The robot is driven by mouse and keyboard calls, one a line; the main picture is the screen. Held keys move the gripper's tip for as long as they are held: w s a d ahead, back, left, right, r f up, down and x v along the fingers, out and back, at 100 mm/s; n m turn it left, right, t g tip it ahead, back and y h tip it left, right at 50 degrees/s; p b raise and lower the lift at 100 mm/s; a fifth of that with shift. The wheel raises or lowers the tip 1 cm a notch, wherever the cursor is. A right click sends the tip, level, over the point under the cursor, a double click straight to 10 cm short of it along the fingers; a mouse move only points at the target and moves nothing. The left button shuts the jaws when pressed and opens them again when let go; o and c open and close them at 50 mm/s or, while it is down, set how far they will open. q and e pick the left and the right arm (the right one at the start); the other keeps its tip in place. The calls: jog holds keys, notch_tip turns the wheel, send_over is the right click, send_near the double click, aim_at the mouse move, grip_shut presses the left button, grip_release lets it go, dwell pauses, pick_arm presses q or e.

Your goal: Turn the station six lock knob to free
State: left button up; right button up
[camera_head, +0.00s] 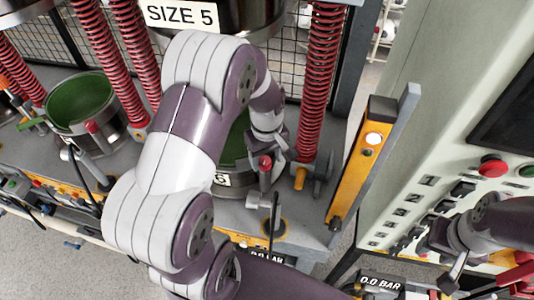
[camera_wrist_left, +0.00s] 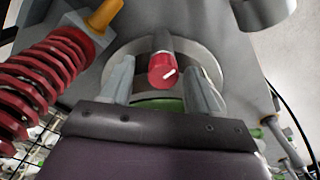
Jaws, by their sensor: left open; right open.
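A red lock knob (camera_wrist_left: 163,72) with a white pointer mark shows in the left wrist view, on a short grey shaft. In the head view a red knob (camera_head: 265,163) sits at the front of the green-lined pot, beside a partly hidden number plate (camera_head: 221,180). My left gripper (camera_wrist_left: 160,80) is open, with one finger on each side of the knob; I cannot tell whether they touch it. In the head view my left gripper (camera_head: 270,145) is partly hidden by its own wrist. My right gripper (camera_head: 452,250) is at the right, by the control panel, and looks open and empty.
Red springs (camera_head: 319,80) stand close behind and beside the knob. An orange post (camera_head: 362,150) stands to its right. The control panel (camera_head: 440,150) has a red button and several black switches. Another green-lined pot (camera_head: 82,103) is at the left.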

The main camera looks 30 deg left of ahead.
pick_arm(q)
jog(key=shift+s+a+r, duration=0.15)
jog(key=shift+s, duration=0.2)
jog(key=shift+c, duration=0.2)
jog(key=c, duration=0.6)
jog(key=shift+w, duration=0.1)
jog(key=c, duration=0.4)
pick_arm(e)
jog(key=shift+s, duration=0.25)
